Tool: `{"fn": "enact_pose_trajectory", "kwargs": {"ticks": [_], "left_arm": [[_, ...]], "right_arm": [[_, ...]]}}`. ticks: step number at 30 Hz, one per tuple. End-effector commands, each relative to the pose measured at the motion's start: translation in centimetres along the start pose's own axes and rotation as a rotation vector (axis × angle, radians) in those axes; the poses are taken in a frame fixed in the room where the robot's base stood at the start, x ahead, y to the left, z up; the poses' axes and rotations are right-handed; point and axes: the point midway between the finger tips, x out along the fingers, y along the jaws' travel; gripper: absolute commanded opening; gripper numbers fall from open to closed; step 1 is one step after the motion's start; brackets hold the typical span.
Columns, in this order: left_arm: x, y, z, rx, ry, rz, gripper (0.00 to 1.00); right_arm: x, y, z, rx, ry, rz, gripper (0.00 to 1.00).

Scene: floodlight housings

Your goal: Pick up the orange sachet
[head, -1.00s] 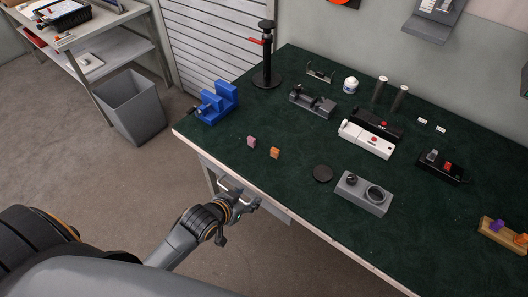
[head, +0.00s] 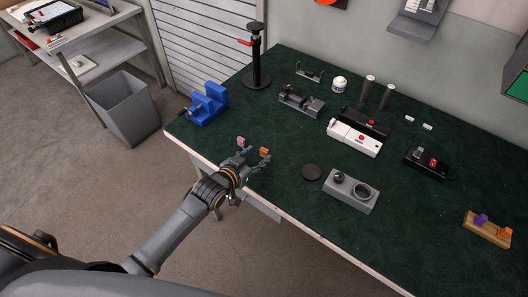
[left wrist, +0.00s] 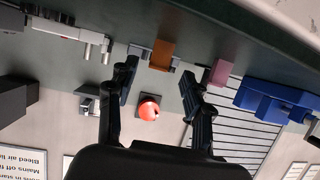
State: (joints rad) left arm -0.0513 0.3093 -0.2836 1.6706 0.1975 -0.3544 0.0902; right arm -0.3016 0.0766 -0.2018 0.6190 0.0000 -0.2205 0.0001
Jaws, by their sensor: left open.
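The orange sachet (head: 264,151) is a small block-like piece near the front edge of the dark green table. My left gripper (head: 253,156) is open and empty, low over that edge, with its fingers pointing at the sachet. In the left wrist view the orange sachet (left wrist: 161,54) shows just beyond and between the two open fingertips (left wrist: 158,76). I cannot tell if either finger touches it. A pink sachet (head: 241,140) stands to its left, close to the other fingertip; it also shows in the left wrist view (left wrist: 221,72). My right gripper is not in view.
A blue vise (head: 206,104) stands at the left corner. A white device (head: 354,138) and a grey fixture (head: 301,102) are farther back. The table around the disc is clear.

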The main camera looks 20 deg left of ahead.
Motion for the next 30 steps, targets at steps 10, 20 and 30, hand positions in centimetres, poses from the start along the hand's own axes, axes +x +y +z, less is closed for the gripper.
{"fn": "enact_pose_trajectory", "kwargs": {"ticks": [10, 20, 30], "left_arm": [[3.8, 0.1, 0.3, -0.002, 0.0, 0.0, 0.51], [5.1, 0.1, 0.4, 0.0, 0.0, 0.001, 0.51], [5.1, 0.1, 0.4, 0.0, -0.001, 0.0, 0.07]], "right_arm": [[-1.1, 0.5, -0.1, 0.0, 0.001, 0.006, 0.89], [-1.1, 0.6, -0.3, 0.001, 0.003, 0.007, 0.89], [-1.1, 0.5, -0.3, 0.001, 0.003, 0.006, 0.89]]}}
